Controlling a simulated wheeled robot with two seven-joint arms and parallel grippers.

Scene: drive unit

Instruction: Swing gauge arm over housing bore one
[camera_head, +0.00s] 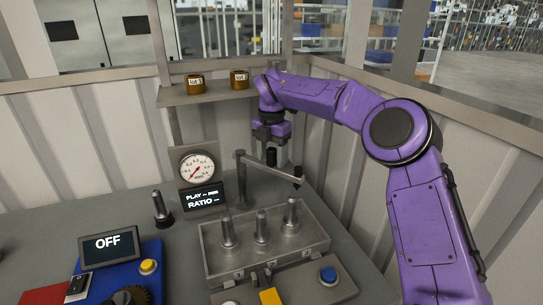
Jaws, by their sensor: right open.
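The gauge arm (268,166) is a grey bar on an upright post behind the housing. It reaches right to a dark tip (298,181), which appears above and just behind the rightmost shaft (291,214). The grey housing (232,268) is a box with three upright metal shafts in a row; its bores are hidden under them, and I see no number on them. My right gripper (272,157) points down, open, close to the middle of the gauge arm. I cannot tell whether it touches the bar. My left gripper is out of view.
A dial gauge (198,167) stands above a display reading PLAY and RATIO. A shelf (205,96) behind holds two brass parts (195,84). A lone shaft (161,209) stands at left. A blue panel with an OFF screen (108,246) is front left. A blue button (328,275) is front right.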

